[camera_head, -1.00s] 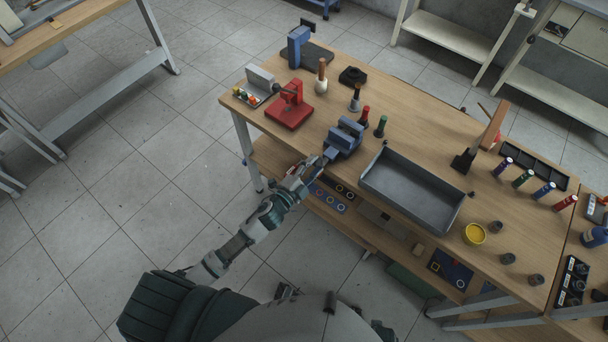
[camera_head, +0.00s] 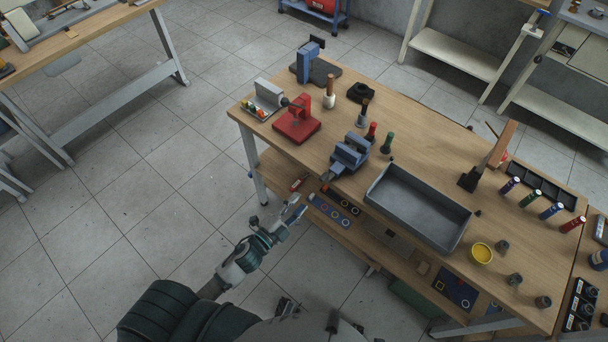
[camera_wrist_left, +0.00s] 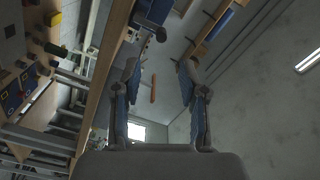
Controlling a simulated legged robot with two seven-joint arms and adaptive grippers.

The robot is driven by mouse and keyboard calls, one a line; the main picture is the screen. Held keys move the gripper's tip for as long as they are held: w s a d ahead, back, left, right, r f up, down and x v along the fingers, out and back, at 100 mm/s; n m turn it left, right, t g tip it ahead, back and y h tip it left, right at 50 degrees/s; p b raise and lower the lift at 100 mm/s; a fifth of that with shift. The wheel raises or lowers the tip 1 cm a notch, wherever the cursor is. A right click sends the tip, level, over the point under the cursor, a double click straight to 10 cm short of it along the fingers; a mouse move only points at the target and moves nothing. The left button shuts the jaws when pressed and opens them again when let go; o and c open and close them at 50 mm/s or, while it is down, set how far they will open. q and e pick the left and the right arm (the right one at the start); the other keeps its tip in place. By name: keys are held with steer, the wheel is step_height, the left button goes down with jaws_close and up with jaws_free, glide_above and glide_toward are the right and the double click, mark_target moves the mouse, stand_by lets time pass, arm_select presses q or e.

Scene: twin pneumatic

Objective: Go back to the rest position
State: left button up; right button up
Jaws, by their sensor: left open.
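My left gripper (camera_head: 292,214) is in the head view, low in front of the workbench's near left edge and over the lower shelf's edge in the picture. It is open. Its two fingers (camera_wrist_left: 157,95) show in the left wrist view, apart, with nothing between them. The blue vise (camera_head: 349,156) stands on the bench top beyond the gripper, apart from it. My right gripper is in neither view.
The wooden workbench (camera_head: 425,130) carries a red press (camera_head: 297,122), a grey tray (camera_head: 415,208), a yellow cup (camera_head: 481,253) and several screwdrivers. A lower shelf (camera_head: 283,172) holds flat panels. Clear tiled floor (camera_head: 140,190) lies left of the bench.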

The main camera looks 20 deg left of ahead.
arm_select(q)
steer(key=s+a+f+n+g+y, duration=0.2)
steer(key=f+n, duration=0.1)
steer(key=f, duration=0.5)
steer(key=s+a+f+n+g+y, duration=0.2)
steer(key=f+n, duration=0.1)
steer(key=f, duration=0.6)
steer(key=s+a+f+n+g+y, duration=0.2)
steer(key=a+f+n+g, duration=0.1)
steer(key=f, duration=0.5)
steer(key=s+d+f+n+g, duration=0.3)
steer(key=s+f+n+g, duration=0.2)
steer(key=s+f, duration=1.3)
steer(key=s+g, duration=0.2)
steer(key=g, duration=0.1)
steer(key=shift+s+f+n, duration=0.3)
steer(key=shift+f, duration=0.05)
